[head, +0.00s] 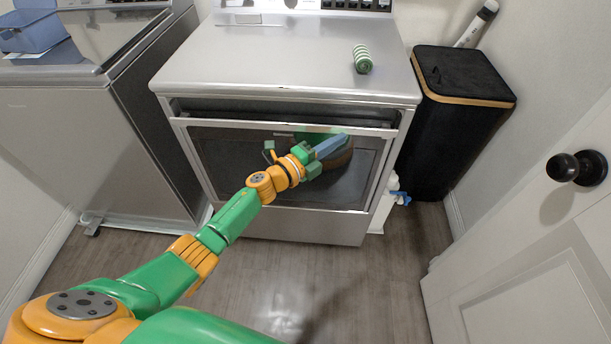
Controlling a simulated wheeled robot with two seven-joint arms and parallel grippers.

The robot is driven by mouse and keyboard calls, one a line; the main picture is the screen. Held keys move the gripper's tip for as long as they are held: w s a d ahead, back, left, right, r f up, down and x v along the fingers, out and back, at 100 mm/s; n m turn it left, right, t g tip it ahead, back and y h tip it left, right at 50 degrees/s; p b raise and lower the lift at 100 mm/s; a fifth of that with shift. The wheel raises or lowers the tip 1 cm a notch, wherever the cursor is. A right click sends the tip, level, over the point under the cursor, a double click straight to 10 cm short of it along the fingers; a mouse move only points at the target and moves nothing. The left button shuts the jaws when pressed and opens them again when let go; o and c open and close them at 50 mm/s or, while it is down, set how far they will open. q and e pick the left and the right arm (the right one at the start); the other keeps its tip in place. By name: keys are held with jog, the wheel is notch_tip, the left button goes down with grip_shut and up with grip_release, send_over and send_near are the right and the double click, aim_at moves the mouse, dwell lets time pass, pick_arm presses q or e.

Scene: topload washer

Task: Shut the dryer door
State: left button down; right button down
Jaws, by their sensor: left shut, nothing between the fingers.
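The silver dryer (280,60) stands straight ahead. Its front door (235,150), with a dark glass window and a pale frame, is slightly ajar: its top edge leans out and leaves a dark gap below the dryer's top. My left gripper (340,143) is shut and empty in front of the upper right part of the window. It points right, and its reflection shows in the glass. I cannot tell whether it touches the door. My right gripper is not in view.
A rolled green-striped towel (362,59) lies on the dryer. A black hamper (455,120) and a white door (540,260) are at right. The wooden floor (330,285) in front is clear.

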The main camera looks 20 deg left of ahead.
pick_arm(q)
jog(key=p+v, duration=0.1)
jog(key=v, duration=0.9)
jog(key=s+a+f+n+g+y+p, duration=0.1)
jog(key=s+a+f+n+g+y, duration=0.15)
jog(key=s+f+n, duration=0.4)
jog(key=s+a+f+n+g+y+p, duration=0.1)
jog(key=s+a+f+n+y, duration=0.15)
jog(key=f, duration=0.75)
jog(key=s+a+f+n+g+y, duration=0.2)
jog(key=s+f+n+y, duration=0.2)
jog(key=f+n, duration=0.3)
jog(key=s+d+f+n+g, duration=0.1)
jog(key=s+f, duration=0.3)
jog(key=s, duration=0.5)
jog(key=s+d+f+n+g+p, duration=0.1)
jog(key=s+f+n+g, duration=0.2)
jog(key=s, duration=0.5)
jog(key=s+d+f+n+g, duration=0.1)
jog(key=s+f+g, duration=0.3)
jog(key=s, duration=0.5)
jog(key=shift+s+d+f+n, duration=0.15)
jog(key=shift+s+f+n, duration=0.15)
jog(key=shift+f+n, duration=0.15)
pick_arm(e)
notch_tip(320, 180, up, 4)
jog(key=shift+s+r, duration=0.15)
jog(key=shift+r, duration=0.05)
